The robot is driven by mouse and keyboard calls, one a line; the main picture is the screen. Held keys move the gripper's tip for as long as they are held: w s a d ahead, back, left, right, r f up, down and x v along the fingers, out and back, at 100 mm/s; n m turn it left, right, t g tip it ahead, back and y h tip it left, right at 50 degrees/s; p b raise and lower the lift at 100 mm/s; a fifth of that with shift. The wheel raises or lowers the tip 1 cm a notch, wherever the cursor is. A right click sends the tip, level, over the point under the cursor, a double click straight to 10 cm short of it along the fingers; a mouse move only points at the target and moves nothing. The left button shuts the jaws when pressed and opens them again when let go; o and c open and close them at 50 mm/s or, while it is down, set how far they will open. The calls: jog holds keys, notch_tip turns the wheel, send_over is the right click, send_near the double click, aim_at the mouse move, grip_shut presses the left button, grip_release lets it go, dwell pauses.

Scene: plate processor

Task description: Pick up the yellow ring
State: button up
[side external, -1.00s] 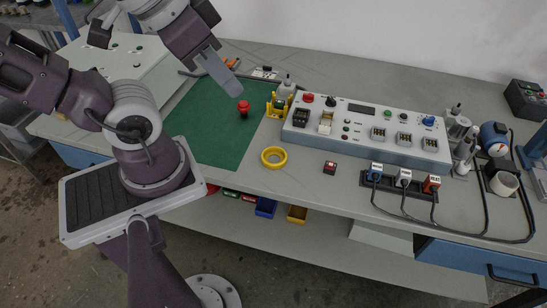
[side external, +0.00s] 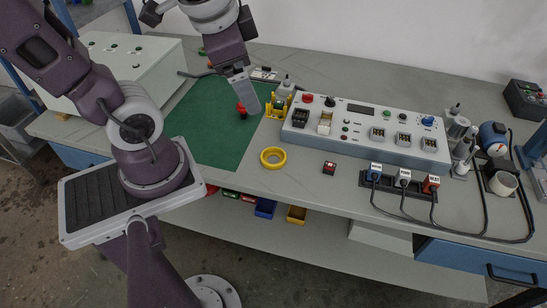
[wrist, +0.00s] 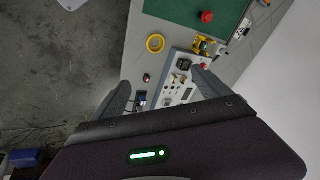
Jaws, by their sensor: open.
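The yellow ring (side external: 273,158) lies flat on the grey bench, just right of the green mat (side external: 203,138) and in front of the control panel. It also shows in the wrist view (wrist: 155,43), beyond and between my fingertips. My gripper (side external: 249,106) is above the far right part of the mat, beyond the ring and apart from it. In the wrist view its two fingers (wrist: 164,84) are spread wide with nothing held between them. In the side view its finger partly covers a red knob-like piece (side external: 241,109) on the mat.
A yellow fixture (side external: 277,106) stands beyond the ring, beside the long control panel (side external: 370,137). A small red-topped switch (side external: 330,167) sits right of the ring, near a socket strip with cables (side external: 403,182). The bench around the ring is clear, with its front edge close by.

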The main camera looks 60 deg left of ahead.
jog(key=w+a+f+m+g, duration=0.2)
jog(key=w+a+f+m, duration=0.35)
jog(key=f, duration=0.25)
jog(key=m+g+h, duration=0.2)
jog(key=m, duration=0.6)
send_over(274, 160)
notch_tip(274, 160, down, 13)
jog(key=shift+w+a+f, duration=0.1)
jog(key=shift+w, duration=0.05)
jog(key=f, duration=0.6)
jog(key=shift+s+f, duration=0.2)
jog(key=shift+f, duration=0.05)
jog(key=shift+c, duration=0.5)
